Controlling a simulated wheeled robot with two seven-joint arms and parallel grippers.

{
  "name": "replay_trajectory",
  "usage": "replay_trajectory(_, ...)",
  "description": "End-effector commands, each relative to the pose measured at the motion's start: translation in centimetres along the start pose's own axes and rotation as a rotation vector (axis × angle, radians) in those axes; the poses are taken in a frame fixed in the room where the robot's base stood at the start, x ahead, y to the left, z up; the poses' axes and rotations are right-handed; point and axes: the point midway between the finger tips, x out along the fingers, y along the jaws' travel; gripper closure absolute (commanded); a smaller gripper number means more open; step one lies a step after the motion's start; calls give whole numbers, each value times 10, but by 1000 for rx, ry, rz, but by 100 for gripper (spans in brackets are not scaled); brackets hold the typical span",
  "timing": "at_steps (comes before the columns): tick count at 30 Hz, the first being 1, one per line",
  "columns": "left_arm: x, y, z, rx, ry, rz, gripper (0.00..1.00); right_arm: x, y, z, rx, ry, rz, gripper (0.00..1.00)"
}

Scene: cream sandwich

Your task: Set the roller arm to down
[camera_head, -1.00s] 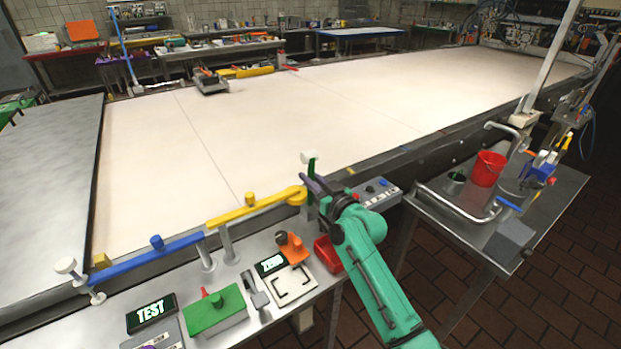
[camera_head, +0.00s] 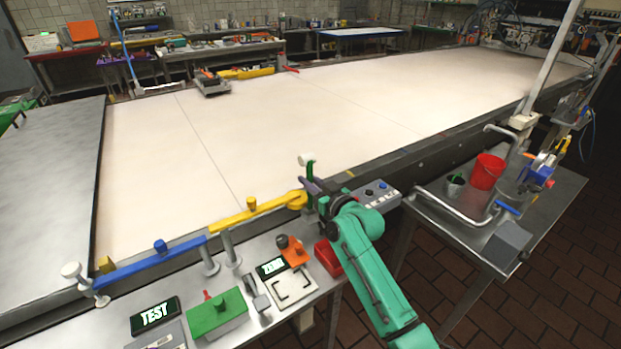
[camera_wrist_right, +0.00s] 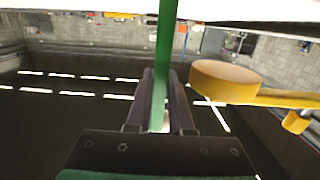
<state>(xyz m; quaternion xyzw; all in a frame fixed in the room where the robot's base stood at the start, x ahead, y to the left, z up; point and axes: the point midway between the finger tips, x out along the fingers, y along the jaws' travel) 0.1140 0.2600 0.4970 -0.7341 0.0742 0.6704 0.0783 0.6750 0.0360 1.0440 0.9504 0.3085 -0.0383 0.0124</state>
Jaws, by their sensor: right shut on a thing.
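The roller arm (camera_head: 310,171) looks like an upright green bar with a white roller at its top, beside the end of the yellow bar at the belt's near edge. My right gripper (camera_head: 314,187) is at the bar below the white roller. In the right wrist view the green bar (camera_wrist_right: 164,60) runs up between the two dark fingers of my right gripper (camera_wrist_right: 166,84), which are shut on it. The bar's lower end is hidden by the gripper. My left gripper is not in view.
A yellow bar (camera_head: 250,212) and a blue bar (camera_head: 150,262) run along the near edge of the wide cream belt (camera_head: 270,120). A control box (camera_head: 377,195) sits just right of my gripper. A red bin (camera_head: 328,256) is below. The belt surface is mostly clear.

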Motion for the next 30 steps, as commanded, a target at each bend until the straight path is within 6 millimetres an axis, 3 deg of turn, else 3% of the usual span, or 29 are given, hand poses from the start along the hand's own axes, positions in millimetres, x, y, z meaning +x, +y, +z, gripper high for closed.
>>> replay_trajectory(3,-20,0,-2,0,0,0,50,6,0,-6,0,-75,-1,100)
replay_trajectory(10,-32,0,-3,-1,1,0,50,23,0,-1,-2,-246,0,100)
replay_trajectory(24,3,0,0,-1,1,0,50,46,0,13,-2,-509,0,100)
replay_trajectory(30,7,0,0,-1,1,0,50,48,0,12,-1,-542,-1,100)
